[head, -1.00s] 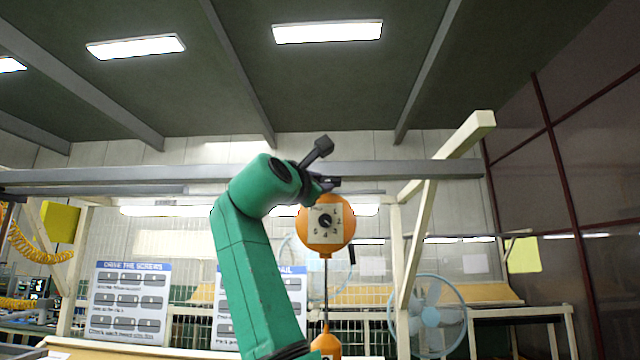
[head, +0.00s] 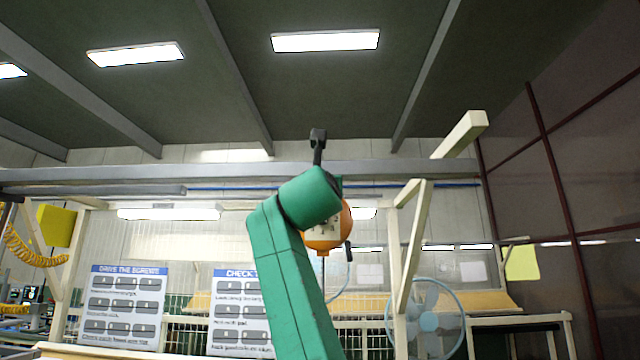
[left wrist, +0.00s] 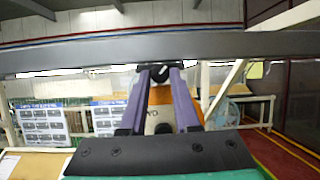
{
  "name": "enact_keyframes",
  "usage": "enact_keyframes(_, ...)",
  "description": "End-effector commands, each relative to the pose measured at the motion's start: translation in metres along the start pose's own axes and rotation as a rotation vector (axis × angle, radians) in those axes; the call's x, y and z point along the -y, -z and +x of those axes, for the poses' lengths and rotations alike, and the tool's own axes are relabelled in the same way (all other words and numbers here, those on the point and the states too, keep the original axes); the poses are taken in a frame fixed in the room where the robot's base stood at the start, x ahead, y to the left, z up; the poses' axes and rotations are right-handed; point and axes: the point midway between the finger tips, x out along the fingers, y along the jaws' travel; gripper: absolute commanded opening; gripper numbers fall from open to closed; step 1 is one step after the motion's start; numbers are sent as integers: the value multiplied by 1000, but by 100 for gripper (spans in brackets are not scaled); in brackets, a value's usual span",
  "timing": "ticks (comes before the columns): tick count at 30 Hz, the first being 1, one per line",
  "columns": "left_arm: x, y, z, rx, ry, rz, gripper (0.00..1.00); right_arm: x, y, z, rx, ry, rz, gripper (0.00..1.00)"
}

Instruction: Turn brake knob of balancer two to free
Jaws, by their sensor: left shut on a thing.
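The orange balancer (head: 340,230) hangs below the grey beam, with its pale numbered dial plate (head: 322,228) mostly covered by my left arm in the head view. In the left wrist view the orange body (left wrist: 162,96) lies behind my fingers. My left gripper (left wrist: 158,72) is shut on a dark round knob (left wrist: 158,75) with a pale mark, at its fingertips. The knob's setting cannot be read. In the head view my green arm hides the fingers and the knob. My right gripper is in neither view.
A grey beam (head: 400,170) runs across, close above the balancer. A cream post with a brace (head: 415,245) stands to its right, before a blue fan (head: 425,310). Instruction boards (head: 125,305) hang at left. Space right of the fan is more open.

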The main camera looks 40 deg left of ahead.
Motion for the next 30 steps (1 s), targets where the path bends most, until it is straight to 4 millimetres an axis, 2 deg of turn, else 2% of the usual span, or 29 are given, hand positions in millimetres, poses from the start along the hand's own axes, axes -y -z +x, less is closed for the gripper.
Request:
enact_keyframes(18,8,-2,1,10,-224,-505,0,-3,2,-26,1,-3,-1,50)
enact_keyframes(30,8,-2,1,15,-303,-684,0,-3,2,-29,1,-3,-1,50)
